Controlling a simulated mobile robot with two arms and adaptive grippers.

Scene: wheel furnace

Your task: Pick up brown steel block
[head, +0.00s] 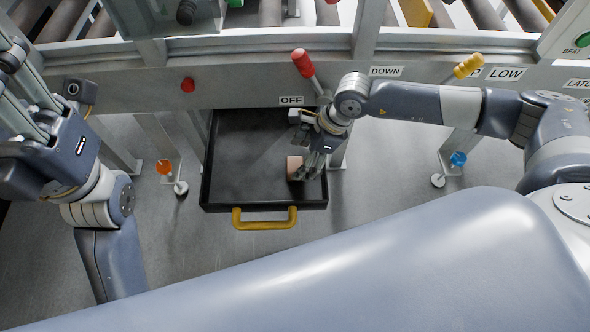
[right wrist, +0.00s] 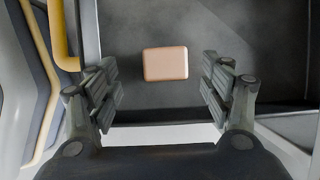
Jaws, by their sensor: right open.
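The brown steel block (head: 294,163) lies in the right part of a dark open drawer tray (head: 240,165) in the head view. It looks tan in the right wrist view (right wrist: 165,63). My right gripper (head: 306,172) reaches down over the tray at the block, partly covering it. In the right wrist view my right gripper (right wrist: 167,88) is open, with one finger on each side of the block and a gap on both sides. My left gripper (head: 25,120) is at the left edge of the head view, away from the tray; its fingertips are unclear.
A yellow handle (head: 264,219) runs along the tray's front; it also shows in the right wrist view (right wrist: 62,35). A red lever (head: 303,63) and a yellow lever (head: 467,66) stick out of the machine front. Orange (head: 164,167) and blue (head: 458,159) knobs stand either side.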

